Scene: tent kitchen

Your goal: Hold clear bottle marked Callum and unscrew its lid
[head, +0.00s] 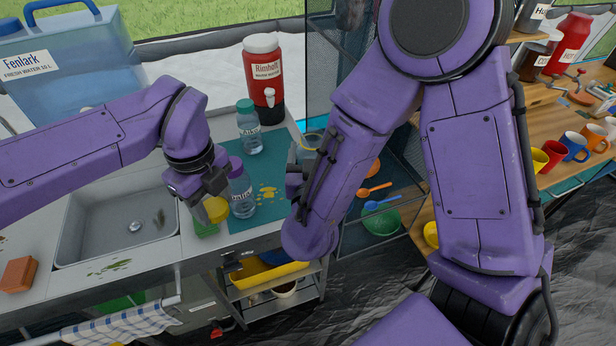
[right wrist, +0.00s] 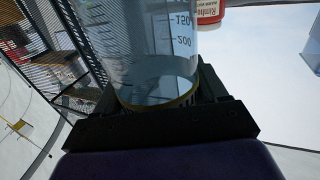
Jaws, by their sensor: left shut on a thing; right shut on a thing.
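My left gripper (head: 203,198) is shut on a round yellow lid (head: 216,209), over the counter between the sink and the mat. My right gripper (head: 294,172) is shut on a clear bottle (head: 312,142), partly hidden behind my right arm. The right wrist view shows this bottle (right wrist: 155,45) between the fingers, with measuring marks and a thin yellowish rim. Its name is not readable. The yellow lid and this bottle are well apart. A clear bottle with a purple lid (head: 241,192) stands just right of my left gripper.
A clear bottle with a teal lid (head: 249,132) stands farther back on the teal mat (head: 272,172). A red Rimholt jug (head: 264,75) stands behind it. A green sponge (head: 206,230) lies below my left gripper. The sink (head: 90,230) is at left, and a Fenlark water container (head: 75,60) behind.

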